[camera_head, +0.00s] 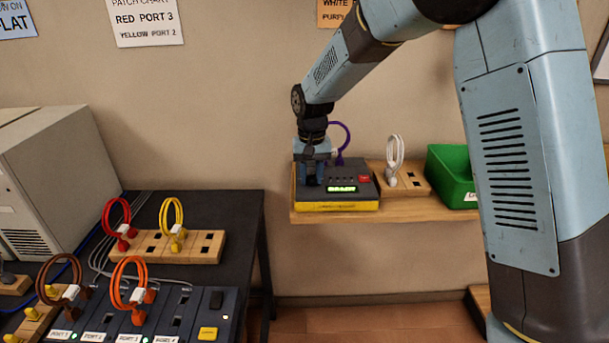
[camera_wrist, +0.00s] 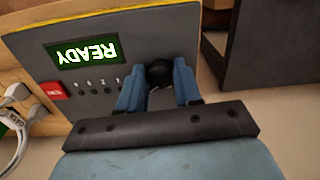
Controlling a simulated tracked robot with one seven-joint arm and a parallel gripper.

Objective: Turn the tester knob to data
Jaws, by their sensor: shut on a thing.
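The tester (camera_head: 345,190) is a dark box with a yellow lower edge on the wooden wall shelf. Its green display lights up in the head view and reads READY, upside down, in the wrist view (camera_wrist: 88,53). The tester knob (camera_wrist: 159,72) is a round black knob at the panel's edge. My gripper (camera_wrist: 158,84) is over the tester with its two blue fingers on either side of the knob, shut on it. In the head view my gripper (camera_head: 313,172) comes down from above and hides the knob. The knob's pointer and setting cannot be made out.
A purple cable (camera_head: 340,145) stands right behind my gripper. A red button (camera_head: 365,180) is on the tester. A wooden block with a white cable (camera_head: 395,160) and a green bin (camera_head: 450,175) stand to its right. The table with several cables (camera_head: 240,215) is at left.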

